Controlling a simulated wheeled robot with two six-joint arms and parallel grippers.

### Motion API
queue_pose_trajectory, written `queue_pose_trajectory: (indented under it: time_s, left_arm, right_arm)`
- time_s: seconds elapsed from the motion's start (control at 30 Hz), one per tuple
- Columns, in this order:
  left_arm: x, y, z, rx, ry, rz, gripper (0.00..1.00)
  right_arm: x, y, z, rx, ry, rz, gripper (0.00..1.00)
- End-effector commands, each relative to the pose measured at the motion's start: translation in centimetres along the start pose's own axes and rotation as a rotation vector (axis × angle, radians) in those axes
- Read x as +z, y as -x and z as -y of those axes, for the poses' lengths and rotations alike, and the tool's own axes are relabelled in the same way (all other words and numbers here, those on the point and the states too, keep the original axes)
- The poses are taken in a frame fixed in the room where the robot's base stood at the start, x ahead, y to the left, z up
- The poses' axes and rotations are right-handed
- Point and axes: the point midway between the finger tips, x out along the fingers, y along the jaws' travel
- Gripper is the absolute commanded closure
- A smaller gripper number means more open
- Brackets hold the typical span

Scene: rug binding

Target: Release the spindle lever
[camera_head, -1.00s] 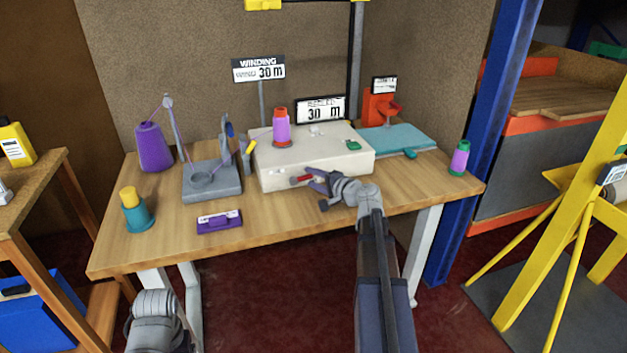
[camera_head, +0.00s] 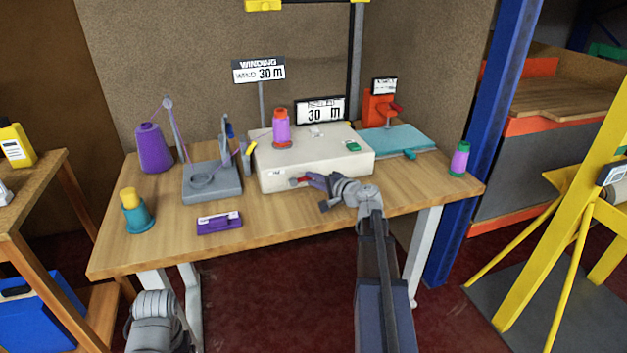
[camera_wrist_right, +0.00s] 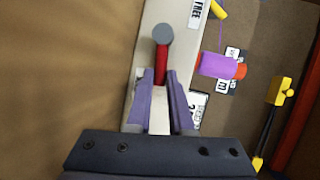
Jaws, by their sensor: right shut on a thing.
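The spindle lever is a red bar on the front of the cream winding box (camera_head: 320,170). In the right wrist view the red lever (camera_wrist_right: 161,66) ends in a round grey knob (camera_wrist_right: 163,34) and lies between the purple fingers. My right gripper (camera_head: 314,180) is shut on the lever at the box's front; it also shows in the right wrist view (camera_wrist_right: 161,82). A purple spool with an orange top (camera_head: 282,130) stands upright on the box. My left arm shows at the bottom left, with its gripper out of view.
A grey thread stand (camera_head: 212,185) and a purple cone (camera_head: 154,148) are on the left of the table. A purple tool (camera_head: 219,222) lies near the front edge. A teal board (camera_head: 398,138) is right of the box. The front right tabletop is clear.

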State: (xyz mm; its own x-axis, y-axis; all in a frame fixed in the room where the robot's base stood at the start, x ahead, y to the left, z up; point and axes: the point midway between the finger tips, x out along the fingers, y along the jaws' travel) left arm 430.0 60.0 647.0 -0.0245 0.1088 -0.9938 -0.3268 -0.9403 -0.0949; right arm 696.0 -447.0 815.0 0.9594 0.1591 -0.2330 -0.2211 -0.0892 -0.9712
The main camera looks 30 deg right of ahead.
Motion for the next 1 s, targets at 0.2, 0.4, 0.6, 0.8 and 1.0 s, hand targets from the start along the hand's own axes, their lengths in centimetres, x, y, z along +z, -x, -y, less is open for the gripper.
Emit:
queue_pose_trajectory:
  time_s: [0.2, 0.4, 0.6, 0.8, 1.0]
  left_arm:
    - [0.1, 1.2, 0.1, 0.0, 0.0, 0.0, 0.2]
    - [0.2, 3.3, 0.3, 0.0, 0.0, 0.0, 0.2]
    - [0.3, 5.4, 0.5, 0.0, 0.0, 0.0, 0.2]
    - [0.4, 7.0, 0.7, 0.0, 0.0, 0.0, 0.2]
    - [0.5, 8.2, 0.8, 0.0, 0.0, 0.0, 0.2]
  right_arm:
    - [0.1, 0.1, 0.7, 0.026, 0.059, -0.013, 1.0]
    - [0.4, 0.3, 1.7, 0.084, 0.189, -0.04, 1.0]
    - [0.9, 0.3, 2.7, 0.158, 0.359, -0.076, 1.0]
    - [1.6, 0.1, 3.5, 0.233, 0.53, -0.113, 1.0]
    - [2.4, -0.1, 4.2, 0.308, 0.7, -0.15, 1.0]
